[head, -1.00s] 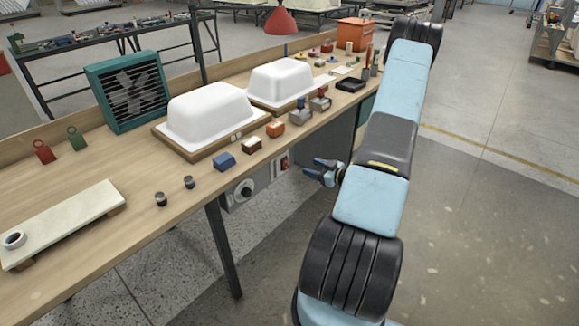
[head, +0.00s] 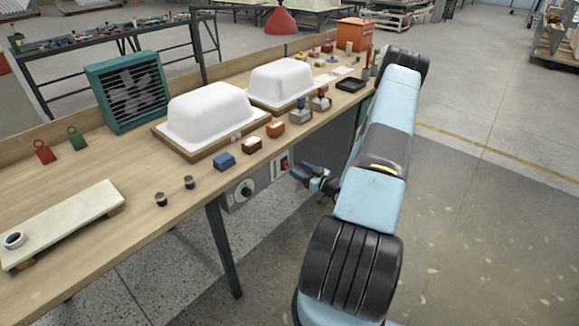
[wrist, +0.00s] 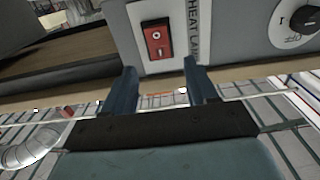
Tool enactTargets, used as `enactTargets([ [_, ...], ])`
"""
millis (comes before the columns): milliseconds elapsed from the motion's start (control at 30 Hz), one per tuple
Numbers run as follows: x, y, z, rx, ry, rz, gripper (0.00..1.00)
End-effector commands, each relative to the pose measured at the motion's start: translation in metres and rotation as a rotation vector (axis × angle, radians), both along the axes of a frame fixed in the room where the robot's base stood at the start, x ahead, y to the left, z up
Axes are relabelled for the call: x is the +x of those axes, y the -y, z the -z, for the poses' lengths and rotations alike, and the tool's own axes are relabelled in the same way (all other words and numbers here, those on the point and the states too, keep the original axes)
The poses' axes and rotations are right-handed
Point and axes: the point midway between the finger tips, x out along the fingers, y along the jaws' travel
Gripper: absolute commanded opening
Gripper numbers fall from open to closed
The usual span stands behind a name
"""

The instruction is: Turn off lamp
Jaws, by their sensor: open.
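The red rocker switch (wrist: 157,39) is set in a light plate on a grey panel, beside lettering that reads "HEAT LAM…", cut off. Its O mark is at the top and its I mark lower; I cannot tell which side is pressed. In the head view the switch (head: 284,163) is small, below the bench edge. A red lamp shade (head: 281,20) hangs at the back. My gripper (head: 303,171) is open and empty, just right of the switch. In the wrist view its fingers (wrist: 160,84) are spread below the switch, apart from it.
A dial (wrist: 303,19) sits on the same panel, right of the switch. The wooden bench top (head: 110,215) overhangs the panel and carries white tub shells (head: 205,112), several small blocks and a teal fan (head: 128,90). The floor right of my arm is clear.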

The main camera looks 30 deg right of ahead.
Motion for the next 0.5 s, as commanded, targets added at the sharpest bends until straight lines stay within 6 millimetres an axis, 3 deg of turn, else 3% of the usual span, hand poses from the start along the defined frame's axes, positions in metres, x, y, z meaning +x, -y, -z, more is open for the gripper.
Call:
enactTargets([
  [200,0.032,-0.012,0.000,-0.001,0.001,-0.002,0.57],
  [500,0.050,-0.018,0.000,-0.001,0.000,-0.001,0.57],
])
